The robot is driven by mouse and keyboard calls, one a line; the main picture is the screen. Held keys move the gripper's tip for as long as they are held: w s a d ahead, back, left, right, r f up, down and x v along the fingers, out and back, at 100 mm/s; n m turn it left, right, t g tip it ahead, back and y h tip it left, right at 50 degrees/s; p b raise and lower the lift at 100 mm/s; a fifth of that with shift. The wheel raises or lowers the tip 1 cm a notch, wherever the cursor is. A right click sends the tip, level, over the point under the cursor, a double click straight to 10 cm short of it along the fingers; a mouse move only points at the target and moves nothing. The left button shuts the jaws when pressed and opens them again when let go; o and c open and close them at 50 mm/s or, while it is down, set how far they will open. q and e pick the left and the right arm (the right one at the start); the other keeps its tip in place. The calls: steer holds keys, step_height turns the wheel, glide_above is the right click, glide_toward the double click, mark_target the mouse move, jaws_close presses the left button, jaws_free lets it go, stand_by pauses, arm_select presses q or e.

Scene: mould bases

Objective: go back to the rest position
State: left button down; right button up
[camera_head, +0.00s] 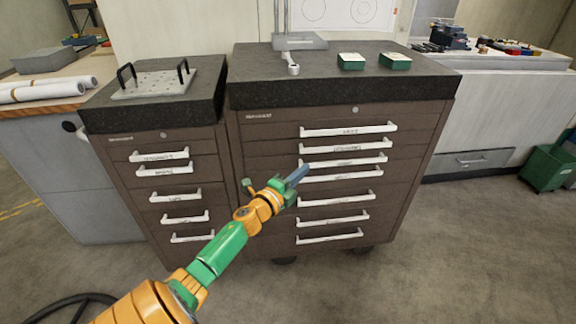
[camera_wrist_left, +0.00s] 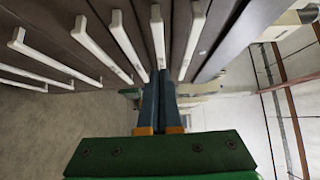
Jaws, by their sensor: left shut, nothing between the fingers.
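My left arm comes in from the lower left of the head view. Its left gripper (camera_head: 298,174) is shut and empty, in front of the right-hand brown drawer cabinet (camera_head: 268,200). In the head view the fingertips overlap the left end of a white drawer handle (camera_head: 345,162); I cannot tell whether they touch it. The left wrist view shows the two blue-grey fingers (camera_wrist_left: 161,90) pressed together, with white handles on both sides. All the drawers look closed. My right gripper is not in view.
A smaller cabinet (camera_head: 130,200) stands to the left, with a grey plate (camera_head: 150,85) with black handles on top. A metal tool (camera_head: 292,64) and two green boxes (camera_head: 351,61) (camera_head: 395,61) lie on the right-hand top. A green bin (camera_head: 545,168) stands far right.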

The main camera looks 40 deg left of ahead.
arm_select(q)
steer(key=s, duration=0.7)
steer(key=s+d+f+n+g+p, duration=0.4)
steer(key=s+f, duration=0.3)
steer(key=f, duration=0.5)
steer(key=s+d+f+n+g+p, duration=0.2)
steer(key=s+d+f+n+g, duration=0.35)
steer(key=f, duration=0.65)
steer(key=s+d+f+n+g+h+p, duration=0.1)
steer(key=s+d+f+n+g, duration=0.1)
steer(key=s, duration=0.9)
steer(key=s+d+f+n+g+h+p, duration=0.1)
steer(key=s+d+f+n+g+p, duration=0.1)
steer(key=s+d+f+g, duration=0.3)
steer(key=s+d, duration=0.3)
steer(key=s, duration=0.3)
steer(key=shift+s+d+f+n, duration=0.3)
steer(key=shift+d+f+n, duration=0.05)
steer(key=shift+d+f, duration=0.05)
